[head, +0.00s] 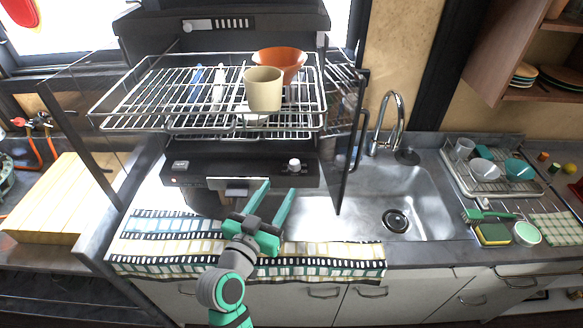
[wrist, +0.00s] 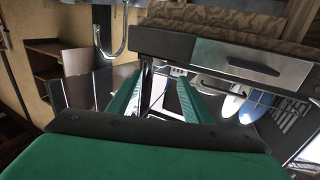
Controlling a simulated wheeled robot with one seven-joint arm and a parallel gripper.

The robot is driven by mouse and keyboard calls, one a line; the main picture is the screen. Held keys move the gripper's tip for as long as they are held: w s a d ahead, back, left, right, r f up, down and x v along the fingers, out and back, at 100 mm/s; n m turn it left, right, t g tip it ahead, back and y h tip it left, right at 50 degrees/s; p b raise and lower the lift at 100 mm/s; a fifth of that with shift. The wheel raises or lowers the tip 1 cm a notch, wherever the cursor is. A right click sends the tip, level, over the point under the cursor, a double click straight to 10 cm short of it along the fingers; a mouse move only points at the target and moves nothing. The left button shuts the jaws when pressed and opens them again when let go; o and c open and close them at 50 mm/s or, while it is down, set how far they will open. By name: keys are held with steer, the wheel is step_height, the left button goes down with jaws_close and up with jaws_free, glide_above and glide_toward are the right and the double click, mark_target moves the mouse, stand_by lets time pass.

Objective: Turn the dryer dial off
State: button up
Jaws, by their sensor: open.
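The dish dryer (head: 240,168) is a dark unit on the counter with pulled-out wire racks and an open door. A pale round dial (head: 294,165) sits near the right end of its lower black front panel. My gripper (head: 280,187) has green fingers spread apart and empty. In the head view it is just below the dial, its fingertips pointing toward the panel; I cannot tell the gap in depth. In the wrist view, the fingers (wrist: 159,76) are apart beside a dark panel, and the dial is not clearly identifiable.
The upper rack (head: 120,112) holds an orange bowl (head: 280,62), a beige cup (head: 263,90) and other dishes. A striped towel (head: 150,245) lies on the counter's front edge. The sink (head: 380,200) is to the right, and a cutting board (head: 55,205) to the left.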

mark_target(293, 167)
steer(key=x, duration=1)
steer(key=shift+w+d, duration=0.1)
steer(key=shift+w, duration=0.25)
steer(key=shift+s, duration=0.1)
steer(key=shift+d, duration=0.1)
steer(key=c, duration=1)
